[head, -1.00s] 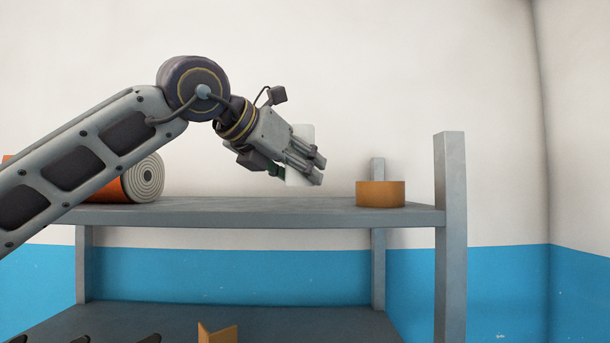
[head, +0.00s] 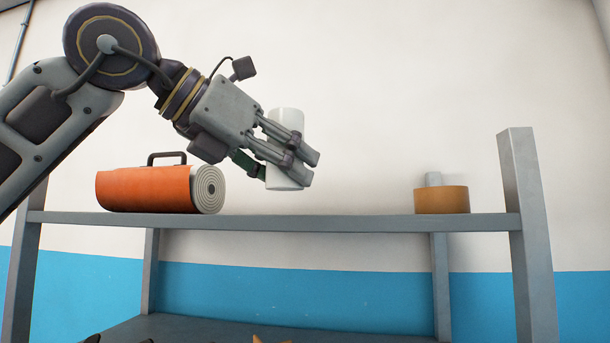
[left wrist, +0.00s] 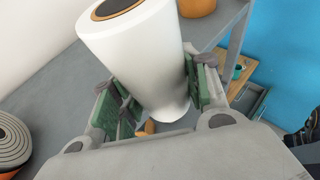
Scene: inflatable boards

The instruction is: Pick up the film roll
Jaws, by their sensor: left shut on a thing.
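The film roll (head: 287,119) is a white cylinder, nearly upright. My left gripper (head: 290,162) is shut on it and holds it a little above the shelf, with a gap beneath it in the head view. In the left wrist view the white film roll (left wrist: 146,60) stands between the two green-padded fingers of the gripper (left wrist: 152,92), and its brown-ringed core shows at the top end. The fingers cover part of its lower half. My right gripper is not in view.
The grey shelf (head: 330,223) has an orange rolled mat (head: 145,190) with a black handle on the left. A brown tape ring (head: 441,201) lies at the right, near a grey post (head: 526,230). The shelf between them is clear.

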